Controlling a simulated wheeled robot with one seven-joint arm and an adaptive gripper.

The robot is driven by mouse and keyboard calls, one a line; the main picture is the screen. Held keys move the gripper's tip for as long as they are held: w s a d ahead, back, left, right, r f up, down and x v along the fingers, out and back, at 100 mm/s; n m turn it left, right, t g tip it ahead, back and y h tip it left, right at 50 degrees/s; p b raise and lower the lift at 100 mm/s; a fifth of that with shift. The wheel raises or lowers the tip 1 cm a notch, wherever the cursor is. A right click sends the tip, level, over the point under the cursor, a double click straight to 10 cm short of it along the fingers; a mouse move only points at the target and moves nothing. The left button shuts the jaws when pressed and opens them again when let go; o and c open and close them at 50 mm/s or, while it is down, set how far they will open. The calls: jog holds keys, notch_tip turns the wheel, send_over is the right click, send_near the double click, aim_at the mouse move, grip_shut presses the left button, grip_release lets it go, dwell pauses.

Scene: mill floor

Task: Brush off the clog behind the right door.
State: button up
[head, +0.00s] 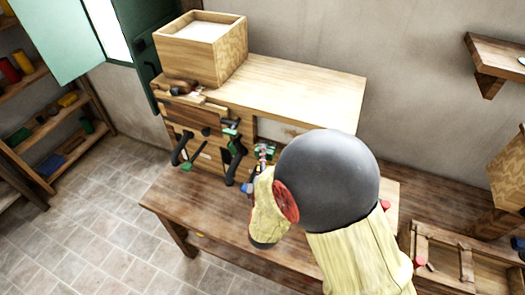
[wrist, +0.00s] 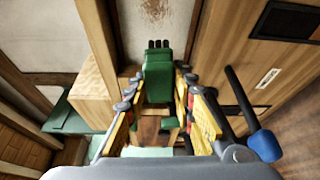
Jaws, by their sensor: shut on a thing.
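My gripper (head: 264,158) is at the right part of the front of the wooden mill cabinet (head: 310,85). In the wrist view its yellow fingers (wrist: 158,110) are shut on a green block-shaped tool with black tips (wrist: 158,70), which looks like a brush. The tips point toward a pale recessed surface (wrist: 120,35) with a brown speckled patch (wrist: 155,10), possibly the clog. In the head view a pale opening (head: 275,130) shows behind my gripper, partly hidden by my arm. I cannot clearly make out the right door, nor whether the tips touch the patch.
A wooden hopper box (head: 200,50) stands on the cabinet. Black handles (head: 182,148) stick out of its front. A black rod with a blue knob (wrist: 264,146) is close to my fingers' right. The bench (head: 165,205) is mostly clear at left. A wooden tray (head: 455,260) lies at right.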

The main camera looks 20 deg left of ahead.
aim_at(269, 145)
jog(key=shift+w+d, duration=0.15)
jog(key=shift+w, duration=1.15)
jog(key=shift+w+d, duration=0.1)
jog(key=shift+w, duration=1.2)
jog(key=shift+w+d, duration=0.1)
jog(key=shift+w, duration=1.05)
jog(key=shift+d, duration=0.1)
jog(key=s+d+b, duration=0.1)
jog(key=d+b, duration=0.4)
jog(key=d, duration=0.5)
jog(key=shift+d+f+b, duration=0.15)
jog(key=shift+f+b, duration=0.05)
jog(key=shift+b, duration=0.1)
dwell(0.3)
